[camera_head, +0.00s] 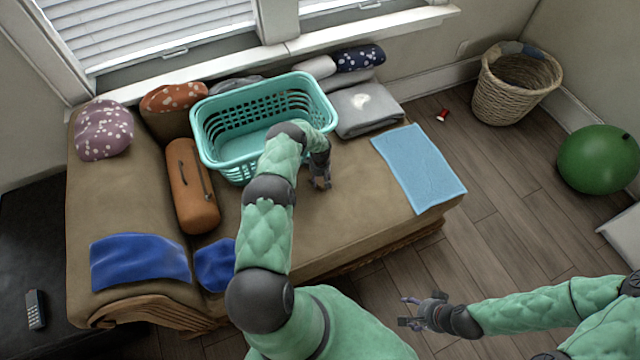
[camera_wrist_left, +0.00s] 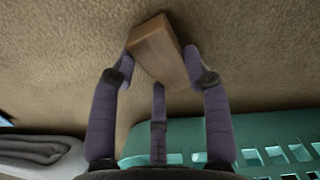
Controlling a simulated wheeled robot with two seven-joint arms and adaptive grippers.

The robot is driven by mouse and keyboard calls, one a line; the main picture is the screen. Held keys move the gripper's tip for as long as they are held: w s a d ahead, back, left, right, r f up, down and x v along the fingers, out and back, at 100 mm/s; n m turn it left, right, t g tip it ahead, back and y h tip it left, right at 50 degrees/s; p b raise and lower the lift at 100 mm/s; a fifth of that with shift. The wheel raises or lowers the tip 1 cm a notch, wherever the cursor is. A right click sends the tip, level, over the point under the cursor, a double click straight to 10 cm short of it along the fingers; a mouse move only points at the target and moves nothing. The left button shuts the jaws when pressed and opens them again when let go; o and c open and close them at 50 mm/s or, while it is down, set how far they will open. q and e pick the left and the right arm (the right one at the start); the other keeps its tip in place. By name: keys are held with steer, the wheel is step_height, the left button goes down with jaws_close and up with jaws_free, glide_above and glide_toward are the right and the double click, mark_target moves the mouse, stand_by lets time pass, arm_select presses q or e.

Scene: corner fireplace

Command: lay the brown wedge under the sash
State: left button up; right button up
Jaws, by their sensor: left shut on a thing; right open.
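The brown wedge (camera_wrist_left: 158,50) is a small wooden block between the fingers of my left gripper (camera_wrist_left: 158,75), seen close up in the left wrist view. My left gripper (camera_head: 320,182) is shut on it over the tan couch seat, just right of the teal basket. I cannot tell whether the wedge touches the cushion. In the head view the wedge is mostly hidden by the gripper. The window sash (camera_head: 175,52) is at the top left, behind the couch, with white blinds above it. My right gripper (camera_head: 412,312) is open and empty above the floor at lower right.
The teal laundry basket (camera_head: 210,150) stands on the tan couch (camera_head: 330,225) between the gripper and the window. A brown bolster (camera_head: 190,190), a folded grey blanket (camera_head: 365,108) and a light blue cloth (camera_head: 418,168) lie on the couch. The white sill (camera_head: 370,28) looks clear.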

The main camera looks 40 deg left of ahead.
mark_target(320, 181)
arm_select(q)
steer(key=shift+c, duration=0.5)
steer(key=shift+r, duration=0.1)
steer(key=shift+r, duration=0.25)
step_height(320, 181, up, 3)
steer(key=shift+s+d+r+p, duration=0.1)
steer(key=shift+s+r+p, duration=0.05)
steer(key=shift+p, duration=1)
steer(key=s+d+r+p, duration=0.5)
steer(key=s+d+r, duration=0.3)
steer(key=s+r, duration=0.1)
steer(key=shift+s+d, duration=0.3)
steer(key=shift+s, duration=0.5)
